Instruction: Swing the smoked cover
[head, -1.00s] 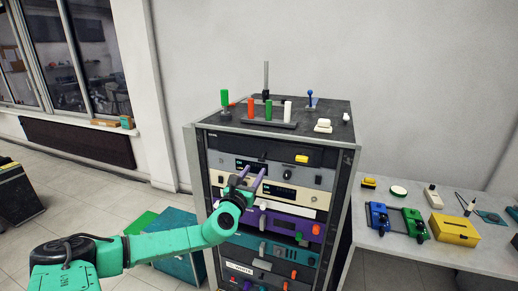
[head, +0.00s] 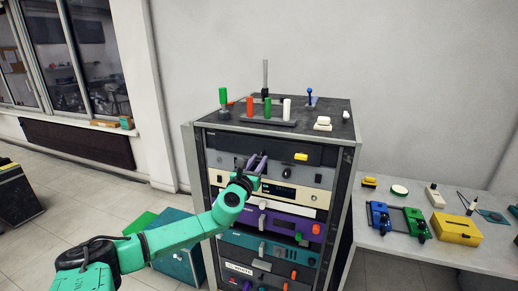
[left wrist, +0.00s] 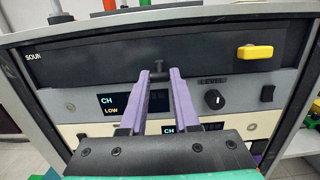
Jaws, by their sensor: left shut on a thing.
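The smoked cover looks to be the dark glossy panel (head: 228,143) across the top of the rack, hanging flat over its unit. It fills the upper part of the left wrist view (left wrist: 110,65). A small dark tab (left wrist: 159,66) sits at the middle of its lower edge. My left gripper (head: 259,158) is in front of the rack, its purple fingers on either side of this tab and shut on it (left wrist: 160,77). The contact is partly hidden by the fingers. My right gripper is not in view.
A yellow handle (head: 301,157) stands out at the right of the dark panel. Units with knobs fill the rack (head: 187,165) below. Several coloured handles and a tall post stand on the rack top (head: 220,118). A side table (head: 388,243) on the right carries small boxes.

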